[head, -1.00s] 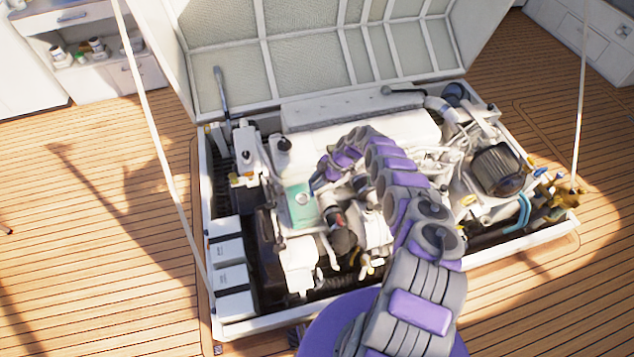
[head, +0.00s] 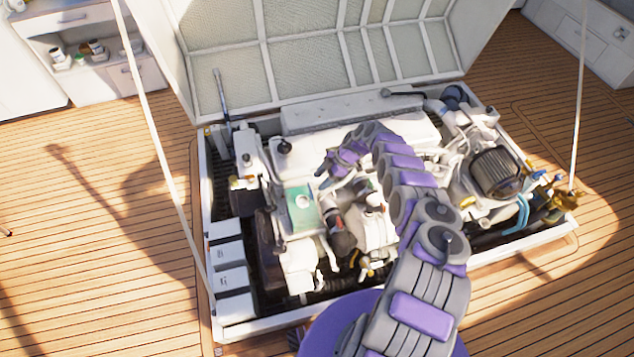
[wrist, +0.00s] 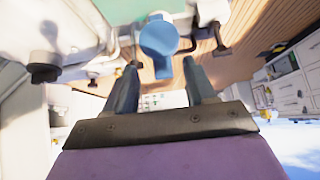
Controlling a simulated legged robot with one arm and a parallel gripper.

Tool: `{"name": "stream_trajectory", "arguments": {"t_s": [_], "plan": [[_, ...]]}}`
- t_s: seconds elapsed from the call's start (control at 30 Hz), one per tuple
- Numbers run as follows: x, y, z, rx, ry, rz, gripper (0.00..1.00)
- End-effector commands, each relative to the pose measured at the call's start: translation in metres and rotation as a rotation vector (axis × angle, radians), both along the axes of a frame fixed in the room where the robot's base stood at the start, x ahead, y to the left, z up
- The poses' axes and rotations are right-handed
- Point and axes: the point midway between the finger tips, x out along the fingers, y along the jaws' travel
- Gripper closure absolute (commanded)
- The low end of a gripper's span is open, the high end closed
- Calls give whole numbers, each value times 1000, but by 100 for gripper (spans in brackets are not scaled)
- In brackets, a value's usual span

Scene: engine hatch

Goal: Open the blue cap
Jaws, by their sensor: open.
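The blue cap (wrist: 159,36) shows in the wrist view, round with a small tab, at the edge of pale engine parts. My gripper (wrist: 161,66) is open, its two dark fingers pointing toward the cap. The cap appears just beyond the fingertips, roughly centred on the gap between them. I see no contact, and the exact distance is hard to tell. In the head view my gripper (head: 322,172) is small, over the middle-left of the engine near the green panel (head: 302,210). I cannot make out the cap in the head view.
The white engine (head: 345,140) fills the open hatch, with hoses and fittings close around my gripper. The raised hatch lid (head: 320,50) stands behind it. A dark knob (wrist: 44,72) sticks out at the left of the wrist view. Wooden deck (head: 110,230) lies clear at left.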

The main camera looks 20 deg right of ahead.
Motion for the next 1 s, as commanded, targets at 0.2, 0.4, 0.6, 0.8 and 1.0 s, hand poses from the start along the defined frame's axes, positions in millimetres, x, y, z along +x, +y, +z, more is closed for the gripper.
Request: {"name": "stream_trajectory", "arguments": {"t_s": [0.2,0.4,0.6,0.8,1.0], "plan": [[1,-31,42,-1,-1,-3,45],[2,-57,76,-3,-5,-4,45],[3,-74,99,-2,-3,-2,45],[2,-80,106,-1,-1,-1,45],[2,-81,106,-1,1,-1,45]]}}
